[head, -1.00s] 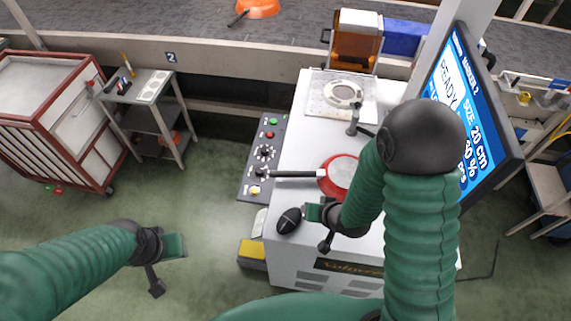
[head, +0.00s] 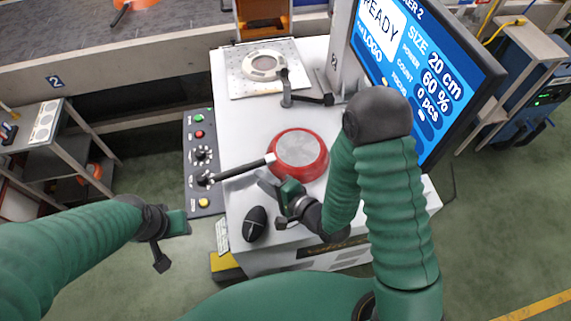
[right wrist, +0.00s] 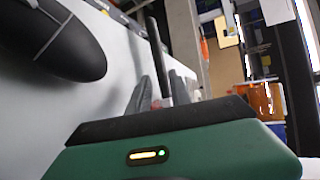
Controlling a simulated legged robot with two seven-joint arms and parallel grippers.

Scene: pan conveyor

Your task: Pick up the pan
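The red pan (head: 298,153) lies bottom up on the white machine top. Its black handle (head: 238,171) points left, over the edge of the button panel. My right gripper (head: 266,187) is just in front of the handle, near where it meets the pan. In the right wrist view, its two grey fingers (right wrist: 158,92) stand apart, with the dark handle (right wrist: 157,48) showing beyond and between them. I see no grip on it. My left gripper (head: 186,222) hangs over the floor at left, away from the pan; its fingers are too unclear to judge.
A black mouse (head: 255,223) lies left of my right gripper and shows large in the wrist view (right wrist: 58,38). A clamp arm (head: 305,98) and a fixture plate (head: 263,68) are behind the pan. A monitor (head: 425,70) stands right. A button panel (head: 201,160) borders the machine's left side.

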